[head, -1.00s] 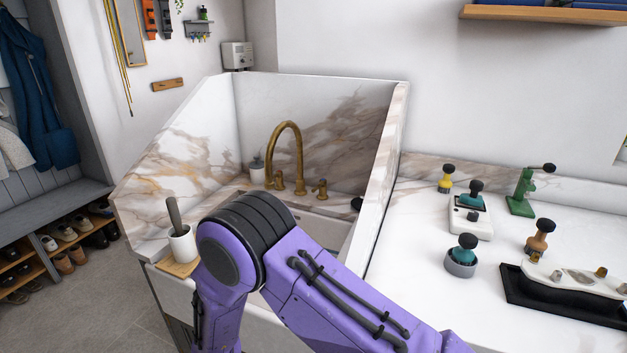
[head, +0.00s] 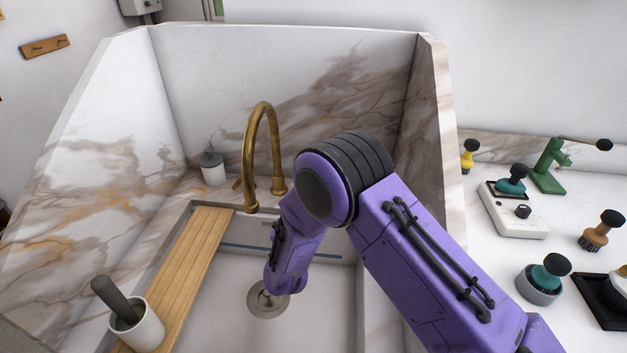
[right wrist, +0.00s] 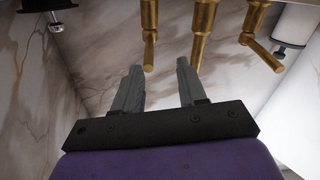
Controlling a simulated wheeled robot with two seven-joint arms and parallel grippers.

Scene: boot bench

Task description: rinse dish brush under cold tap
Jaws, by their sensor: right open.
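The brass tap (head: 262,145) arches over the sink basin (head: 220,285). It also shows in the right wrist view (right wrist: 149,35), with a brass lever (right wrist: 260,50) beside it. A thick dark handle (head: 112,298) leans in a white cup (head: 147,332) at the lower left; its lower end is hidden, so I cannot tell if it is the dish brush. My right arm reaches down over the basin, and its gripper is hidden in the head view. In the right wrist view my right gripper (right wrist: 158,75) is open and empty, its fingers close to the tap in the picture.
A slatted wooden board (head: 190,265) lies along the basin's left side. High marble walls (head: 440,140) flank the sink. A white dispenser with a dark top (head: 213,172) stands behind. The right counter holds a green stand (head: 549,165), a white device (head: 515,215) and several knobbed tools.

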